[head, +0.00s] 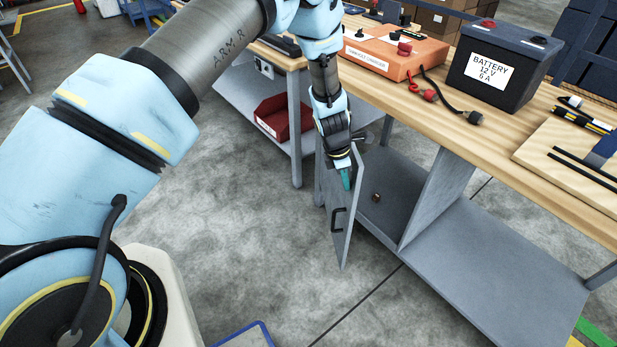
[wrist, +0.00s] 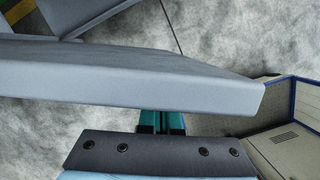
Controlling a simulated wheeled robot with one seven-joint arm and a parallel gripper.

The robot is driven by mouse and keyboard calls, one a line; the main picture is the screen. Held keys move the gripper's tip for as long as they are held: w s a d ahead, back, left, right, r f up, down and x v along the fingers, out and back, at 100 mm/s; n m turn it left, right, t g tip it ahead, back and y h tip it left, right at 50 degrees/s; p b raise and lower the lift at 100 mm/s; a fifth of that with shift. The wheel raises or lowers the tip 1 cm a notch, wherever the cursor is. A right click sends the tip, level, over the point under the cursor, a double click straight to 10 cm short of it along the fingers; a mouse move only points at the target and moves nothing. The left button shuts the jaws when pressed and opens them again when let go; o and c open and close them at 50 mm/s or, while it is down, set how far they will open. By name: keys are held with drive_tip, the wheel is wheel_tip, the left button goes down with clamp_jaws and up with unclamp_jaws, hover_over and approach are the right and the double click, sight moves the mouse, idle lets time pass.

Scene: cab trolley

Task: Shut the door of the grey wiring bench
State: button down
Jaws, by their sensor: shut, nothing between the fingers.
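The grey wiring bench (head: 440,262) has a wooden top and an open cabinet below it. Its grey door (head: 349,235) stands open, swung out from the cabinet, with a dark handle (head: 338,220) on the face turned to the head camera. My gripper (head: 346,179) points down at the upper part of the door, its teal fingers shut and empty. In the wrist view the door (wrist: 130,80) crosses the picture as a grey panel just beyond the fingers (wrist: 162,122), and it hides their tips. I cannot tell whether they touch it.
A small brown block (head: 376,198) lies inside the cabinet. An orange charger (head: 385,52) and a dark battery (head: 497,68) stand on the benchtop (head: 540,125). A red bin (head: 284,118) sits on a low shelf to the left. The floor left of the door is clear.

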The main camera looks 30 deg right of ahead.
drive_tip(key=s+d+n, duration=0.1)
drive_tip(key=s+d, duration=0.2)
drive_tip(key=d, duration=0.9)
drive_tip(key=shift+s+d+n, duration=0.15)
drive_tip(key=shift+s+n, duration=0.15)
drive_tip(key=shift+n, duration=0.1)
